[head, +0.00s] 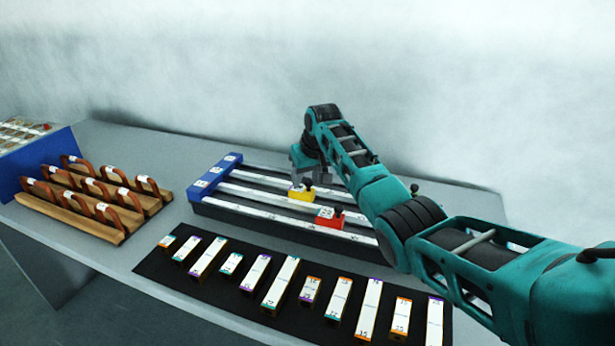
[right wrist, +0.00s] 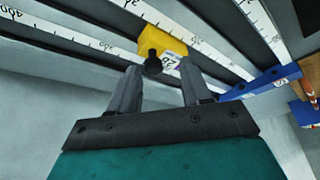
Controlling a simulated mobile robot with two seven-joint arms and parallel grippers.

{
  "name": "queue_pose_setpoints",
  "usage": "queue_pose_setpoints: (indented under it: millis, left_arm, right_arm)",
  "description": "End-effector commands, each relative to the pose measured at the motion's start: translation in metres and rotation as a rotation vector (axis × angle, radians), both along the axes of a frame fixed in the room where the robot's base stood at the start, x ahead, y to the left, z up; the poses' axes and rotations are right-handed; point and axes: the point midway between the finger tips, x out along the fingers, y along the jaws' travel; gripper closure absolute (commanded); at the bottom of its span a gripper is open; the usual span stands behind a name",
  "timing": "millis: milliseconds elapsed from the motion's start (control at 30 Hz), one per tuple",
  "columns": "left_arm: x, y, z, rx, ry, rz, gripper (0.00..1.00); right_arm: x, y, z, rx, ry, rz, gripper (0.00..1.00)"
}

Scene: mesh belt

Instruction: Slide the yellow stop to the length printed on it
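The yellow stop (head: 301,194) sits on one of the white ruled rails in the middle of the dark rail board (head: 240,216). In the right wrist view the yellow stop (right wrist: 158,38) shows a black knob (right wrist: 152,61) and a white printed label (right wrist: 170,61), too small to read surely. My right gripper (head: 308,178) is just above and behind the stop in the head view. In the right wrist view its two grey fingers (right wrist: 160,84) are apart, with the knob near the gap, closer to the left finger. I cannot tell whether they touch it. My left gripper is out of view.
A red stop (head: 330,217) sits on a nearer rail. A blue end block (head: 214,176) closes the rails at the left. Several labelled strips lie on a black mat (head: 217,283) in front. Wooden blocks with brown handles (head: 92,193) stand at the left.

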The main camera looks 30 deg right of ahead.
Motion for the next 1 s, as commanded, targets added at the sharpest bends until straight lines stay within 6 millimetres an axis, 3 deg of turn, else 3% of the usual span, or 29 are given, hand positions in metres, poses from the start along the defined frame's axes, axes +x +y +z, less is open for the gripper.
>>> queue_pose_setpoints:
  millis: [200,367,800,1000]
  left_arm:
    - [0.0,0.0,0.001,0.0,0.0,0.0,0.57]
    - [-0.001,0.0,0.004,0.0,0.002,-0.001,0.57]
    - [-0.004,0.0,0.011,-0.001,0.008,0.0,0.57]
    - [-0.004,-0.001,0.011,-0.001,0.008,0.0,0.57]
  right_arm:
    - [-0.002,-0.002,0.001,-0.002,0.003,-0.003,0.52]
    - [-0.007,-0.002,0.015,-0.003,0.002,-0.003,0.52]
    - [-0.039,0.002,0.095,-0.002,-0.002,-0.001,0.52]
    - [-0.048,0.003,0.115,0.0,0.0,0.0,0.52]
